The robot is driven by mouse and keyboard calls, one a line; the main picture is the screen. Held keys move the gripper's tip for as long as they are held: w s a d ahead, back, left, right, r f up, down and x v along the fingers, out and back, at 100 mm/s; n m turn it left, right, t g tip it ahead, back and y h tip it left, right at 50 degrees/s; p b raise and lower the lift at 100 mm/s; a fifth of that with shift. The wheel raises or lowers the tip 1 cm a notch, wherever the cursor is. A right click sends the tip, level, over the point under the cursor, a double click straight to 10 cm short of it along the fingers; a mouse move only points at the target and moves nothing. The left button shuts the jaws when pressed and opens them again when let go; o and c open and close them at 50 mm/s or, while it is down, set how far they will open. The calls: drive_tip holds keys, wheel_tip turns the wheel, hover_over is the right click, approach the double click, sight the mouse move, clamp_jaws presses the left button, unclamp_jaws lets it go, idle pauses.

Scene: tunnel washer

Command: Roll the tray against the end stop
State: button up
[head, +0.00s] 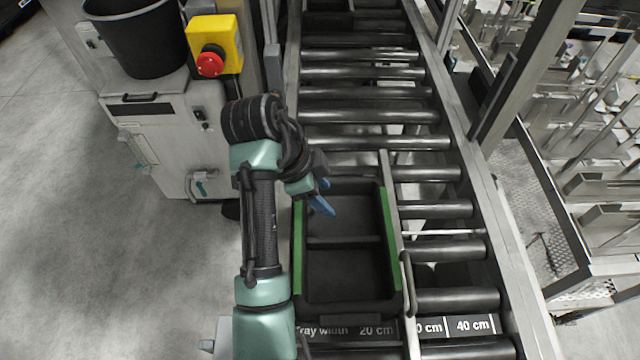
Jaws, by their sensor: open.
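A black two-compartment tray (343,241) with green strips along its long sides lies on the near part of the roller conveyor (432,209), between the left rail and a thin guide rail (392,205). It looks empty. My gripper (323,196), with blue fingers, is open over the tray's far left corner. I cannot tell whether the fingers touch the tray. My arm comes up along the tray's left side. I cannot clearly pick out the end stop.
Bare rollers (361,73) run beyond the tray to dark bins (328,8) at the far end. A label strip (395,330) with tray widths crosses the near end. On the left stand a white cabinet (160,130), a black bucket (137,40) and a yellow emergency-stop box (221,35). A metal rack stands right.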

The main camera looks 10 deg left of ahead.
sight(343, 239)
drive_tip(key=s+g, duration=0.1)
drive_tip(key=s+f+m, duration=0.1)
drive_tip(key=shift+s+g+h, duration=0.4)
drive_tip(key=b+x, duration=0.4)
drive_tip(key=x, duration=0.8)
drive_tip(key=shift+w+f+b, duration=0.15)
drive_tip(key=shift+f+b, duration=0.15)
drive_tip(key=shift+f, duration=0.15)
clamp_jaws()
unclamp_jaws()
